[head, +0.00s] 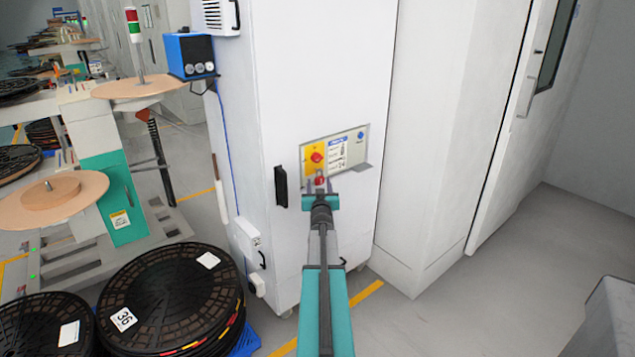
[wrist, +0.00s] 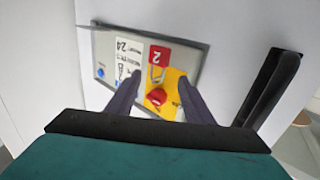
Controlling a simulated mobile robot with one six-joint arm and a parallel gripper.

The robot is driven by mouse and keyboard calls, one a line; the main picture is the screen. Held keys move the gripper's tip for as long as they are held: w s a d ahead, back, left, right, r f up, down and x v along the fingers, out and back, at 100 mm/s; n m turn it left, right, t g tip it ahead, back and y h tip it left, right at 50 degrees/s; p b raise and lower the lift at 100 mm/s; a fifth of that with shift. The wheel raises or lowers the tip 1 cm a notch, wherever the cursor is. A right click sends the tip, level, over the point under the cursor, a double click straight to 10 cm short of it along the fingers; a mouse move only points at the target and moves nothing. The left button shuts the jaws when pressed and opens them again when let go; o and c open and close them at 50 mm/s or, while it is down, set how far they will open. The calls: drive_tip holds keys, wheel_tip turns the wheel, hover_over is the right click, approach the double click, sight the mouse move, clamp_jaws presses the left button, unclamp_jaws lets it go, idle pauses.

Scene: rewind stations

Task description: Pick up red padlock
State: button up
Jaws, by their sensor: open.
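The red padlock (head: 320,181) hangs on a panel on the front of the white cabinet, below a red rotary knob (head: 316,157) on a yellow plate. In the wrist view the padlock (wrist: 159,55) shows a white "2" and a metal shackle, and the red knob (wrist: 157,97) is beside it. My gripper (head: 321,187) reaches up to the panel. In the wrist view its two dark fingers (wrist: 158,80) are apart, one on each side of the knob and shackle. The padlock body shows just beyond the fingertips. Nothing is held.
The white cabinet (head: 270,90) has a black handle (head: 281,186) left of the panel; the handle (wrist: 272,85) is right in the wrist view. Stacked black reels (head: 170,295) stand at lower left.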

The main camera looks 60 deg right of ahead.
sight(318, 179)
drive_tip(key=shift+p+x, duration=0.4)
drive_tip(key=shift+x, duration=1.7)
clamp_jaws()
